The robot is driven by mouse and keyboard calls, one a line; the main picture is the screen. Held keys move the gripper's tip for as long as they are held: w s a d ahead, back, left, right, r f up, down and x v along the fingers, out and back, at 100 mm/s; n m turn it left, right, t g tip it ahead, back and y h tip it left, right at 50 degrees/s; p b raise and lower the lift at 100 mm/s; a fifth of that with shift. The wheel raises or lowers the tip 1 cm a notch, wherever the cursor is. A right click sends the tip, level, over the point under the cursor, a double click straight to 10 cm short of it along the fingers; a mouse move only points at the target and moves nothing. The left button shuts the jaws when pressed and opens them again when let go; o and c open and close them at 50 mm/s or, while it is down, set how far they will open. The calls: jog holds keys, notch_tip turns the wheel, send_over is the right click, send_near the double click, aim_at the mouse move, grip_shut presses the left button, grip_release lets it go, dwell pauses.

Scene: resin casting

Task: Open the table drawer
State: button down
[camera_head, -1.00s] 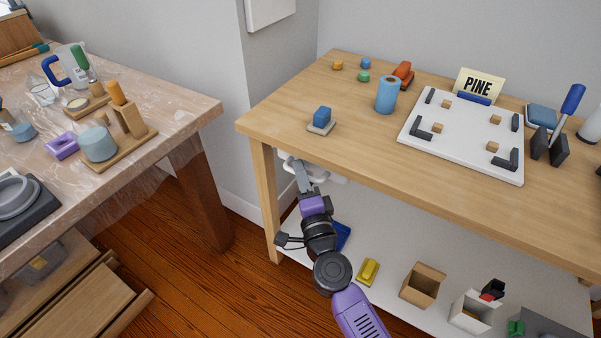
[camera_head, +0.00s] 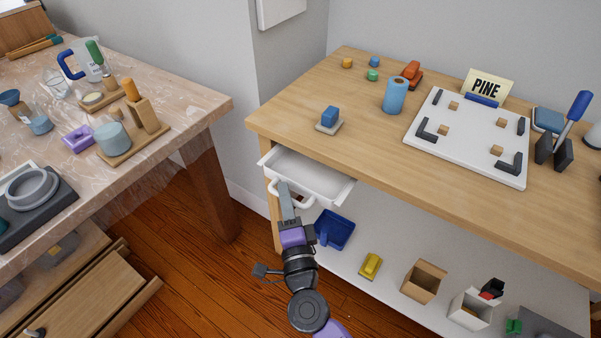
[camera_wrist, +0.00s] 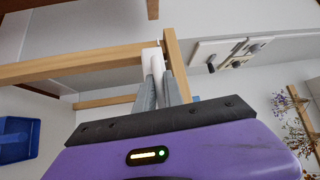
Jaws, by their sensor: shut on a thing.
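The white table drawer (camera_head: 309,176) sticks out from under the left end of the wooden table (camera_head: 400,165) in the head view. Its inside shows and looks empty. My gripper (camera_head: 286,197) is at the drawer's front, shut on the white drawer handle (camera_head: 303,199). In the wrist view my gripper (camera_wrist: 163,88) has its two grey fingers on either side of the white handle bar (camera_wrist: 153,62). Part of the handle is hidden behind the fingers.
A blue bin (camera_head: 334,230), a yellow object (camera_head: 371,266) and a cardboard box (camera_head: 423,281) stand on the lower shelf. A second table (camera_head: 190,110) stands at the left. Open wooden floor (camera_head: 205,265) lies between the tables.

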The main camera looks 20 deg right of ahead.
jog(key=s+a+p, duration=0.2)
jog(key=s+a, duration=0.3)
jog(key=a, duration=0.1)
jog(key=shift+a, duration=0.35)
jog(key=c, duration=1.7)
grip_release()
jog(key=shift+c, duration=0.2)
jog(key=shift+s, duration=0.1)
jog(key=s+a+f, duration=0.1)
jog(key=s, duration=0.6)
jog(key=shift+s, duration=0.25)
jog(key=shift+a, duration=0.15)
